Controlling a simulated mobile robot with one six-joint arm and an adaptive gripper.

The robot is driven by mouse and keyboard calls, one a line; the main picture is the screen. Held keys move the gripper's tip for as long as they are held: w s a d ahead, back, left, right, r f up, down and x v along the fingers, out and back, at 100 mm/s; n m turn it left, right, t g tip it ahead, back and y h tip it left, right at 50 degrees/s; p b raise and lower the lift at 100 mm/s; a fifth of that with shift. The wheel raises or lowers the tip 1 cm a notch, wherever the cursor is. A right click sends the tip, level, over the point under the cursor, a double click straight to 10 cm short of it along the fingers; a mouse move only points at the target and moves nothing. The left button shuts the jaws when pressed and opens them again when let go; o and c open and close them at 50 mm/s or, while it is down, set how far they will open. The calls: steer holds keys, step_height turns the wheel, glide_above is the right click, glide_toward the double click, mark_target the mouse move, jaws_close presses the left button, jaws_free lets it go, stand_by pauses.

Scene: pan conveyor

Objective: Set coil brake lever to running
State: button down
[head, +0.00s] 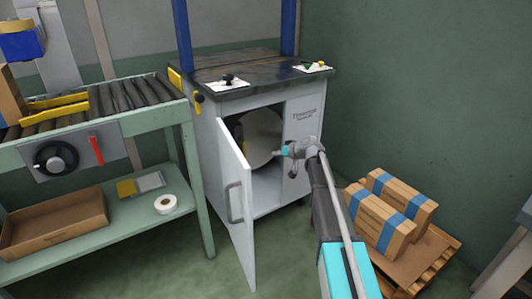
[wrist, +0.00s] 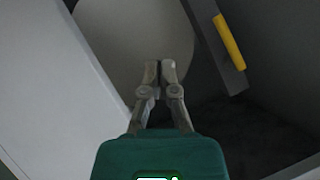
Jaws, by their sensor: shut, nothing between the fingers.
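A white cabinet (head: 210,150) stands open under a dark worktop, with a large pale round coil (head: 262,132) inside. The coil also shows in the wrist view (wrist: 125,40). A yellow lever (wrist: 229,41) sits on a grey bar to the right of the coil in the wrist view. It looks like the coil brake lever; its set position cannot be told. My gripper (wrist: 160,68) is shut and empty, its tips in front of the coil, left of and apart from the yellow lever. In the head view my gripper (head: 278,152) is at the cabinet opening.
The cabinet door (head: 236,200) is swung open toward the front left. A roller conveyor (head: 120,99) with a black dial (head: 55,158) and red handle (head: 96,150) stands left. Boxes (head: 380,222) on a pallet stand right of my arm. The floor before the cabinet is partly free.

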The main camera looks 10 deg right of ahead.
steer(key=shift+s+d, duration=0.35)
steer(key=shift+d, duration=0.25)
steer(key=shift+s+d, duration=0.35)
steer(key=shift+d, duration=0.2)
steer(key=shift+r, duration=0.1)
steer(key=s+r+m+g+h+p, duration=0.1)
steer(key=s+r+g+h+p, duration=0.35)
steer(key=s, duration=0.85)
steer(key=s+r+m+g+h+p, duration=0.1)
steer(key=s+p, duration=0.6)
steer(key=s, duration=0.5)
steer(key=s+r+m+g+h+p, duration=0.1)
steer(key=s+r+g+h+p, duration=0.35)
steer(key=s, duration=0.85)
step_height(320, 180, up, 36)
steer(key=t+y+p, duration=0.1)
steer(key=p, duration=3.8)
steer(key=shift+w+d+f+y, duration=0.15)
steer(key=shift+w+d+y, duration=0.15)
steer(key=shift+d, duration=0.1)
steer(key=shift+d, duration=0.35)
